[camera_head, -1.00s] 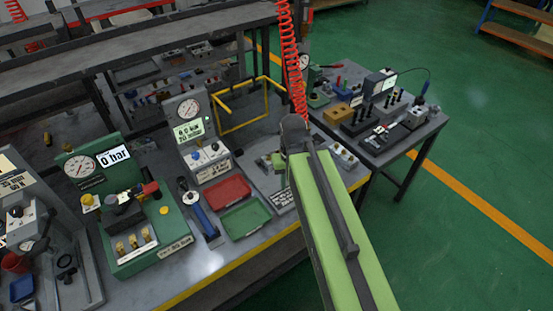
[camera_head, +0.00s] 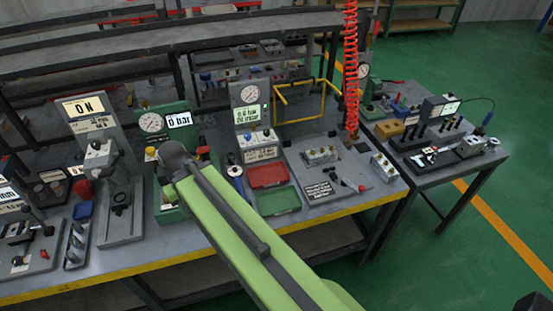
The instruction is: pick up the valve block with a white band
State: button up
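A silvery metal block with small fittings on top (camera_head: 320,155) sits on a grey plate towards the right of the near bench. A second, similar block (camera_head: 383,166) stands right of it, near the bench's right end. They look like valve blocks, but they are too small for me to tell whether either has a white band. My green arm reaches from the bottom right up to a dark joint in front of the green gauge stand. My gripper does not show; whatever lies beyond that joint is hidden.
A red tray (camera_head: 267,175) and a green tray (camera_head: 278,201) lie left of the grey plate (camera_head: 352,171). A red coiled hose (camera_head: 351,70) hangs behind it, beside a yellow frame (camera_head: 307,101).

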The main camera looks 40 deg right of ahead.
aim_at(316, 157)
jog(key=k, duration=0.15)
jog(key=u, duration=2.5)
jog(key=k, duration=2.05)
jog(key=z, duration=0.95)
jog(key=i, duration=1)
